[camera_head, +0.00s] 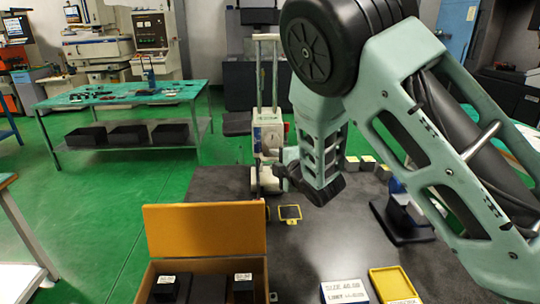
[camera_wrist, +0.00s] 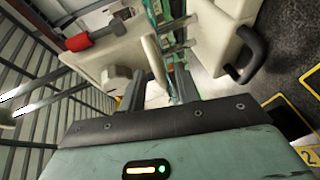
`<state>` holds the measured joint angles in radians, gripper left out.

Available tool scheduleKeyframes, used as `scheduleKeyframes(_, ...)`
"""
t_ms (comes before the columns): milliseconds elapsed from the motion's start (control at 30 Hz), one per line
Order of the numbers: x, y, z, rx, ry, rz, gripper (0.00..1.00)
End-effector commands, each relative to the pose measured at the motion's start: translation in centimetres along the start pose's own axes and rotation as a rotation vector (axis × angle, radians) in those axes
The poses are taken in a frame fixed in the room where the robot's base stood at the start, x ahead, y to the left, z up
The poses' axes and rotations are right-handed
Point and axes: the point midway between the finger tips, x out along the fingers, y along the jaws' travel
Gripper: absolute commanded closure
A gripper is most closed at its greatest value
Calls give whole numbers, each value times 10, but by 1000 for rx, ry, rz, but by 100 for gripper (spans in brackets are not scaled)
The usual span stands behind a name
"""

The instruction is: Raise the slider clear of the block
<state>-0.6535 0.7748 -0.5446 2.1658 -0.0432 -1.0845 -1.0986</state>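A twin-column height gauge stands at the table's far edge in the head view. Its pale slider (camera_head: 269,137) sits partway up the columns. In the wrist view the slider (camera_wrist: 205,35) fills the upper middle, with a black handle (camera_wrist: 246,55) at right and a red-gripped crank (camera_wrist: 90,39) at left. My gripper (camera_head: 283,171) is beside the gauge's lower part, partly hidden by my arm. Its two dark fingers (camera_wrist: 157,88) stand apart in the wrist view, close to the slider; I see no clear grip. I cannot make out a block under the slider.
Several small blocks (camera_head: 367,163) stand behind my arm on the dark table (camera_head: 215,183). A yellow-framed pad (camera_head: 290,213) lies in front of the gauge.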

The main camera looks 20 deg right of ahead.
Motion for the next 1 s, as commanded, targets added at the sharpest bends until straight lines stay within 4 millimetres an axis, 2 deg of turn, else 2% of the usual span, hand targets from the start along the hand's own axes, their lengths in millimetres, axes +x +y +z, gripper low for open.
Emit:
scheduleKeyframes(367,-2,-2,-1,0,1,0,68)
scheduleKeyframes(400,-2,-2,-1,0,1,0,70)
scheduleKeyframes(500,-2,-2,-1,0,1,0,98)
scheduleKeyframes(667,-2,-1,-1,0,1,0,100)
scheduleKeyframes(767,-4,11,-2,1,1,4,100)
scheduleKeyframes(900,-10,39,-4,1,2,6,100)
scheduleKeyframes(1000,-13,52,-5,1,1,4,100)
